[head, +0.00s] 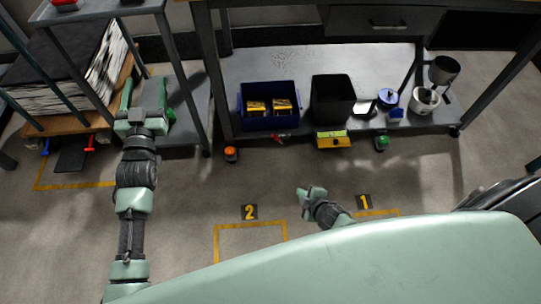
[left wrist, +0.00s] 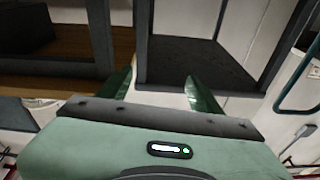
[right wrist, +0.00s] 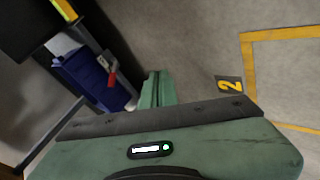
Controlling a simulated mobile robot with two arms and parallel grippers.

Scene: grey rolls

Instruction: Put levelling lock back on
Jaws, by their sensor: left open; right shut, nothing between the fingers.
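I cannot tell for sure which item is the levelling lock. Small coloured fittings sit low along the bench: an orange one (head: 231,153), a red one (head: 279,138) and a green one (head: 381,143). A blue handle (head: 46,146) and a red handle (head: 90,145) show at the wooden base on the left. My left gripper (head: 145,105) is open beside the left rack; its two green fingers are apart and empty in the left wrist view (left wrist: 164,88). My right gripper (head: 303,194) is shut and empty above the floor; its fingers meet in the right wrist view (right wrist: 157,90).
The bench's lower shelf (head: 290,65) holds a blue bin (head: 268,124), a black bin (head: 333,100) and several small containers. A yellow-green item (head: 334,140) is at its front edge. A grey rack (head: 182,60) stands left. Floor around markers 2 (head: 249,212) and 1 (head: 364,201) is clear.

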